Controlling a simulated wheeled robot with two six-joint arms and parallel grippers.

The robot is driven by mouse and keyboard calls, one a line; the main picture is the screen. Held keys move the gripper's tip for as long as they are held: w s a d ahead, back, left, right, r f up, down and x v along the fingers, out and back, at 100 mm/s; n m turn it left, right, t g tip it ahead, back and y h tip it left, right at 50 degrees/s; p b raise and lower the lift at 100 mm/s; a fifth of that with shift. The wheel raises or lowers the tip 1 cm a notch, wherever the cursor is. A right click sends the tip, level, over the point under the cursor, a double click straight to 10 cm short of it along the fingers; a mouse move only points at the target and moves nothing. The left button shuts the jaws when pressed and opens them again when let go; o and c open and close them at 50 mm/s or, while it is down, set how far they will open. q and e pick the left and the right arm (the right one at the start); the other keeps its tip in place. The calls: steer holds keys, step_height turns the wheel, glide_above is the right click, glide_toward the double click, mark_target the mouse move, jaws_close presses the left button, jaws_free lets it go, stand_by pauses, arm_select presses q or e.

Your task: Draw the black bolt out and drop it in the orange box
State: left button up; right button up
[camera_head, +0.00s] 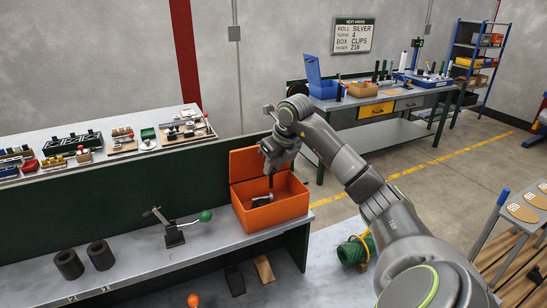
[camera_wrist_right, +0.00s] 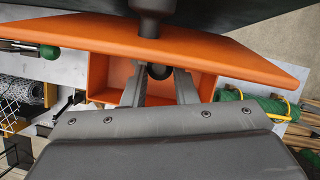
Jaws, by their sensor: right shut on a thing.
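The orange box (camera_head: 282,214) stands at the right end of the near bench with its lid (camera_head: 247,163) raised at the back. My right gripper (camera_head: 271,164) is over the box, pointing down. A dark, thin piece (camera_head: 271,182), which looks like the black bolt, shows below it, inside the box's outline. In the right wrist view my two fingers (camera_wrist_right: 160,82) close around a dark round part of the bolt (camera_wrist_right: 158,70), with the orange box (camera_wrist_right: 105,72) behind. The bolt's full shape is partly hidden. My left gripper is in neither view.
A clamp lever with a green ball (camera_head: 205,216) stands left of the box. Two black cylinders (camera_head: 69,264) (camera_head: 100,255) stand farther left. A green coil with a yellow band (camera_head: 353,250) lies to the right. A dark green panel (camera_head: 130,185) rises behind the bench.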

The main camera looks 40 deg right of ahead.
mark_target(275, 172)
step_height(275, 172, down, 2)
steer(key=shift+w+f+b, duration=0.1)
steer(key=shift+f+b, duration=0.1)
steer(key=shift+b, duration=0.1)
steer(key=shift+f, duration=0.3)
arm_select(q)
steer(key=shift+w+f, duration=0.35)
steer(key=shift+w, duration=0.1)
arm_select(e)
steer(key=o, duration=1.1)
